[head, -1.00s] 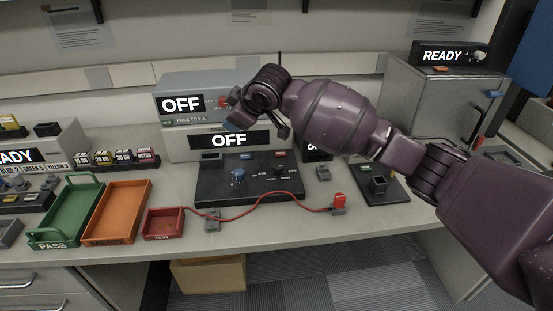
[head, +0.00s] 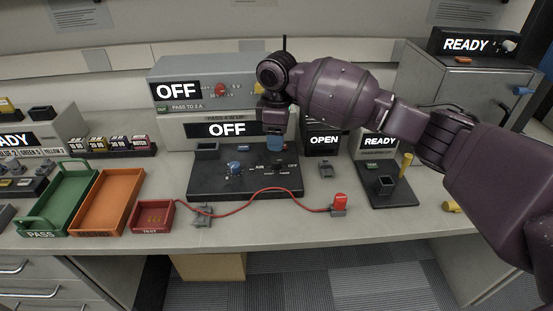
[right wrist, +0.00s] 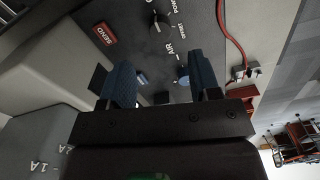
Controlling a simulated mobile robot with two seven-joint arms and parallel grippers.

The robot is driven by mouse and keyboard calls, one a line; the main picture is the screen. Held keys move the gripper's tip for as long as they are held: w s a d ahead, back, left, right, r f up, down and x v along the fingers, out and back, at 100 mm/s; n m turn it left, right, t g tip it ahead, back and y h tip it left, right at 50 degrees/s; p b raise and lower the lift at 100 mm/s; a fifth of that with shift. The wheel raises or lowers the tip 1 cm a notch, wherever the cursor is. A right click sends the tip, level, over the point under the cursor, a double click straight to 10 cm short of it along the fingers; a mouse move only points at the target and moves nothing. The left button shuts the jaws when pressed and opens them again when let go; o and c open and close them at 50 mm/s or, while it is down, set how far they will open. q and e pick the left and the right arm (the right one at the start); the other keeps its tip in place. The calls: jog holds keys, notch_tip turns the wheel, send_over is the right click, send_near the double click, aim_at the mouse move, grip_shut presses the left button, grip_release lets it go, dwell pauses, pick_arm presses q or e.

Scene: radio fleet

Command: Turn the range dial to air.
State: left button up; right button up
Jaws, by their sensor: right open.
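A dark sloped panel (head: 215,185) lies on the bench in the head view. It has a blue knob (head: 234,167) at left and a small black knob (head: 281,168) at right, with AIR lettering to the black knob's left. My right gripper (head: 275,148) is above the panel's back part, pointing down. In the right wrist view my right gripper (right wrist: 164,80) is open and empty, its blue-padded fingers apart. The black knob (right wrist: 160,22) and the blue knob (right wrist: 182,76) show beyond the fingers. Which way the black knob points is unclear. My left gripper is out of view.
Grey boxes with OFF displays (head: 228,130) stand close behind the panel. A red cable (head: 262,198) curves along its front edge. Red, orange (head: 110,197) and green trays are at left. A dark stand (head: 387,190) and a yellow-handled piece are at right.

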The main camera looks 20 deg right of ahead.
aim_at(277, 160)
notch_tip(277, 160, down, 6)
jog(key=shift+f+b, duration=0.15)
jog(key=shift+b, duration=0.45)
jog(key=shift+f, duration=0.9)
